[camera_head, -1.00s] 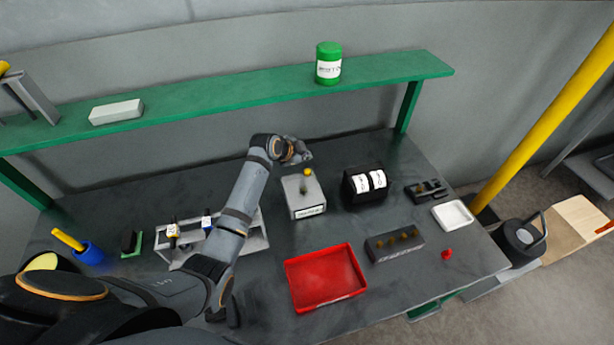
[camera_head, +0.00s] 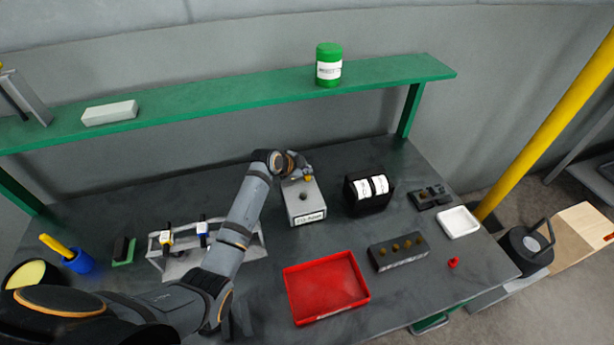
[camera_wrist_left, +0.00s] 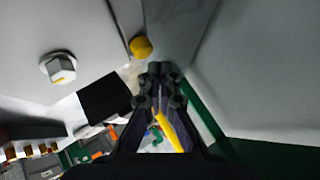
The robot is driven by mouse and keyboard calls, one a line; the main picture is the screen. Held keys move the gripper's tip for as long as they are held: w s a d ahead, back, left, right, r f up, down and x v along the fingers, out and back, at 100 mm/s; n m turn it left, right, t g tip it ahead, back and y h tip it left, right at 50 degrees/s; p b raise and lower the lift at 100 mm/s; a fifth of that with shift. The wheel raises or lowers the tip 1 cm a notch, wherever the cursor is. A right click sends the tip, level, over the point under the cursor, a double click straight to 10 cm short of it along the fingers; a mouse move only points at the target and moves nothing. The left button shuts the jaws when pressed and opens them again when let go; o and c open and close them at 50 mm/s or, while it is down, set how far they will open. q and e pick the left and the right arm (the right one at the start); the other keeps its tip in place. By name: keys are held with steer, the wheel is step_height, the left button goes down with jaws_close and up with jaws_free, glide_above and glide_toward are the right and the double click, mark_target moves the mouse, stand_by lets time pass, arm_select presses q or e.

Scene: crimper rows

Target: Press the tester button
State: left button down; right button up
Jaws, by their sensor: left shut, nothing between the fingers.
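The tester appears to be the grey box (camera_head: 306,203) with a white label on its front, on the bench behind the red tray. Its yellow button (camera_head: 309,179) shows at the back of its top; a dark knob stands nearer the front. My left gripper (camera_head: 301,175) is shut and empty, right beside the button at the box's back edge. In the left wrist view the yellow button (camera_wrist_left: 141,46) is just beyond the shut fingertips (camera_wrist_left: 160,78). I cannot tell whether they touch. My right gripper is not in view.
A black holder with white rolls (camera_head: 369,191) stands right of the box. A grey rack (camera_head: 175,265) stands to the left. The green shelf (camera_head: 230,98) runs behind.

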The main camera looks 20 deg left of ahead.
mark_target(305, 178)
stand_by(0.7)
arm_select(q)
steer(key=shift+f, duration=0.4)
steer(key=shift+f+b, duration=0.55)
steer(key=shift+f, duration=0.05)
stand_by(0.5)
stand_by(0.4)
steer(key=shift+r+p, duration=0.95)
steer(key=shift+r, duration=0.05)
steer(key=shift+r, duration=0.1)
step_height(305, 178, up, 5)
steer(key=p, duration=0.4)
steer(key=shift+p, duration=0.35)
